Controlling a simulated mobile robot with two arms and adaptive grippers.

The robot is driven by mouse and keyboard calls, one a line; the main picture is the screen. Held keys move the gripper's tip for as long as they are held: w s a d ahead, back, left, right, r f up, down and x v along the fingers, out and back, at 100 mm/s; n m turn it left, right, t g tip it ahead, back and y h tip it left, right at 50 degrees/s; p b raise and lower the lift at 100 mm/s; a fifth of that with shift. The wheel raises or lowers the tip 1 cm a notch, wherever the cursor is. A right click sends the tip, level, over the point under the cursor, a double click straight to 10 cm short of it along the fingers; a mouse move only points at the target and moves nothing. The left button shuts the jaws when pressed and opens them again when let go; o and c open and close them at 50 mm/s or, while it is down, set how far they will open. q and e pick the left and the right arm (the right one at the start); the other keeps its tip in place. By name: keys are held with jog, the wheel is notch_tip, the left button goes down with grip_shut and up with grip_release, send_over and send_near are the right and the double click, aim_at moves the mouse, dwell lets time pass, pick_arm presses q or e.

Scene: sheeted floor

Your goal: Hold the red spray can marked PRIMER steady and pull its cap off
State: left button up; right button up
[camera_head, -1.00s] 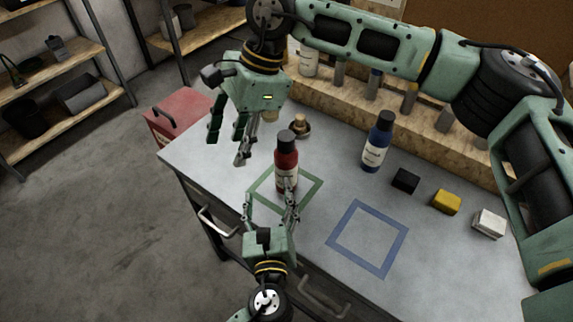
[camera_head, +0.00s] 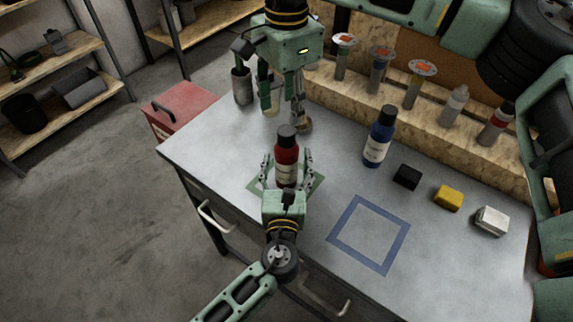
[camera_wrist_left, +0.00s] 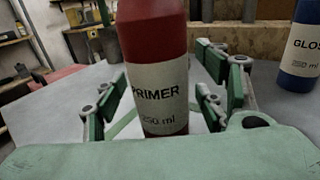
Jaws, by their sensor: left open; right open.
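The red PRIMER spray can (camera_head: 287,162) stands upright on the workbench, within a green taped square, with its black cap (camera_head: 287,136) on top. In the left wrist view the PRIMER label (camera_wrist_left: 158,95) faces me; the cap is out of frame. My left gripper (camera_head: 288,170) is open, with a finger on each side of the can's body. In the wrist view a gap shows between the can and the right-hand finger.
A blue GLOSS can (camera_head: 378,140) stands to the right. Black (camera_head: 407,177), yellow (camera_head: 448,197) and white (camera_head: 491,221) blocks lie farther right. A blue taped square (camera_head: 369,234) on the bench is empty. A wooden rack (camera_head: 385,112) with several containers lines the back.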

pick_arm(q)
jog(key=shift+w, duration=0.1)
grip_shut()
dwell(0.7)
